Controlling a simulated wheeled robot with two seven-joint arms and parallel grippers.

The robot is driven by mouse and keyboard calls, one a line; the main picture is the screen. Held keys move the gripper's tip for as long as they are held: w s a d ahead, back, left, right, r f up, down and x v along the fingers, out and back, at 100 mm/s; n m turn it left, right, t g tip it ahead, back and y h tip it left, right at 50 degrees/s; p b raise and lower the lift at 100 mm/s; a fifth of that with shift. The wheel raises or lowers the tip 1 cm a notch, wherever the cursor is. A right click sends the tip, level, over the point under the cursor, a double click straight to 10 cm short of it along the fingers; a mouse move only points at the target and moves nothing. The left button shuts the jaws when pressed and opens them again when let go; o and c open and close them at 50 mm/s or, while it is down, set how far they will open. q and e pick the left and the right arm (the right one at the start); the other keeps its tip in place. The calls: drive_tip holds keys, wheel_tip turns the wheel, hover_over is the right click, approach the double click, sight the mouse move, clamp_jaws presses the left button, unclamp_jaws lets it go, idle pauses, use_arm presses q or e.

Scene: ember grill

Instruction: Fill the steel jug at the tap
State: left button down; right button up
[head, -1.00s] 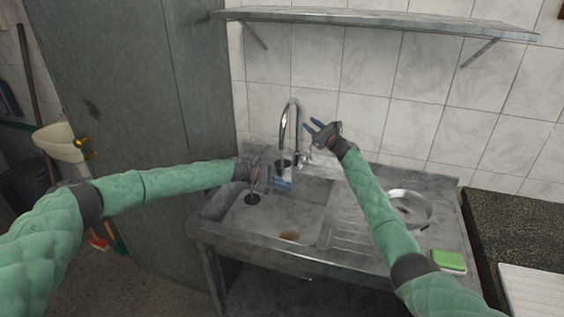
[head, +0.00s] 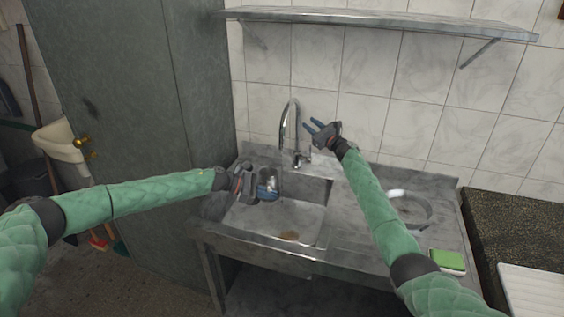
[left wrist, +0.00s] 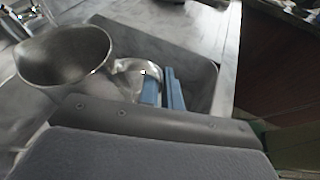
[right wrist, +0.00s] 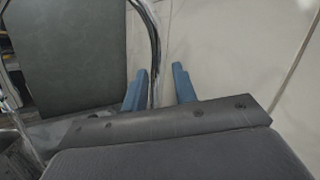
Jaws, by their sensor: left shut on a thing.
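The steel jug (left wrist: 62,62) is in the left wrist view, mouth up and tilted in the picture. Its inside looks grey, and I cannot tell whether it holds water. My left gripper (left wrist: 164,85) is shut on the jug's handle. In the head view my left gripper (head: 262,186) holds the jug (head: 268,183) over the left of the sink, below and left of the spout and mostly hidden by the hand. The chrome tap (head: 293,118) stands behind the basin, and I see no clear stream. My right gripper (head: 314,126) is open and empty, right of the tap; its fingers show apart in the right wrist view (right wrist: 159,82).
The steel sink basin (head: 311,217) has a brown stain on its floor. A round metal dish (head: 424,207) and a green sponge (head: 447,261) are on the drainboard at right. A tall grey-green cabinet (head: 140,90) closes off the left. A shelf (head: 380,19) hangs above.

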drive_tip(key=shift+w, duration=0.1)
clamp_jaws()
drive_tip(key=s+a+f+m+g+h, duration=0.1)
drive_tip(key=s+f+m+h, duration=0.3)
drive_tip(key=s+m+h, duration=0.3)
drive_tip(key=s+a+f+m+g+h, duration=0.1)
drive_tip(key=s+f+m+h, duration=0.45)
drive_tip(key=s+h, duration=0.4)
approach(310, 151)
wheel_tip(310, 151, down, 4)
drive_tip(key=w+d, duration=0.1)
drive_tip(key=w, duration=0.1)
drive_tip(key=shift+w+d+r+y, duration=0.15)
drive_tip(key=shift+w+r, duration=0.35)
drive_tip(key=shift+w, duration=0.3)
drive_tip(key=shift+w+d+r+y, duration=0.1)
drive_tip(key=shift+w+r, duration=0.35)
drive_tip(key=shift+w, duration=0.4)
